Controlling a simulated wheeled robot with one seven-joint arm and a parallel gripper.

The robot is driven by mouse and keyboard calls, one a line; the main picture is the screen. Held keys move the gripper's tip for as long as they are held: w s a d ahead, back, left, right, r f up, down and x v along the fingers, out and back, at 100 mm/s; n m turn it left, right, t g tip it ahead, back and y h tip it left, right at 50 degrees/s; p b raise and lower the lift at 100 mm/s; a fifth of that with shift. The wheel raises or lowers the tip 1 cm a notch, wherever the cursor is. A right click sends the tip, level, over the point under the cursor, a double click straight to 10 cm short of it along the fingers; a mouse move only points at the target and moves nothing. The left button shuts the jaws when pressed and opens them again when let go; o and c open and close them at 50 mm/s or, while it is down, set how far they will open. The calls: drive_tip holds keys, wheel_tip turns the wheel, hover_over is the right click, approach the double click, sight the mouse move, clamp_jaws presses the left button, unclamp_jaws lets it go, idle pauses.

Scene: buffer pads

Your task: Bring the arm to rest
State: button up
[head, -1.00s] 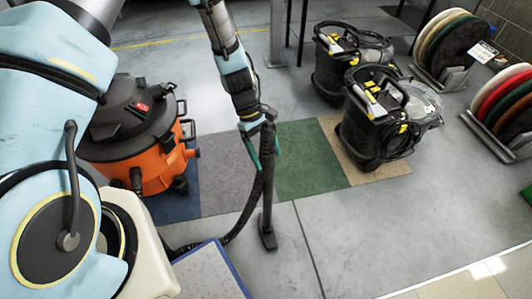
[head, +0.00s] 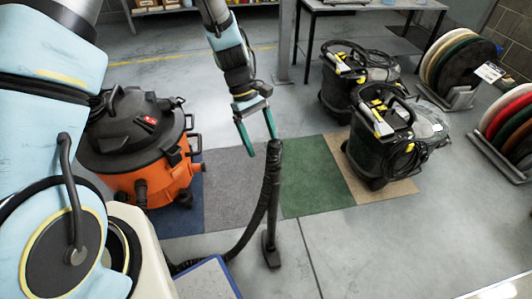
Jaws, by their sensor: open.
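My gripper (head: 258,143) hangs from my arm near the upper middle of the head view. Its two green fingers are spread apart with nothing between them. Just below and to the right of it, a black vacuum wand (head: 271,205) stands upright with its floor head on the concrete. The wand's top end is close to the right fingertip; whether they touch I cannot tell. A black hose runs from the wand down to the left.
An orange and black vacuum (head: 160,180) stands at left. Two black cleaning machines (head: 382,140) stand at right, with racks of round pads (head: 455,55) beyond. Coloured carpet squares (head: 308,185) lie mid-floor. A table (head: 370,10) stands behind. The right foreground floor is clear.

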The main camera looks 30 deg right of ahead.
drive_tip(key=shift+w+r, duration=0.2)
drive_tip(key=shift+r, duration=0.2)
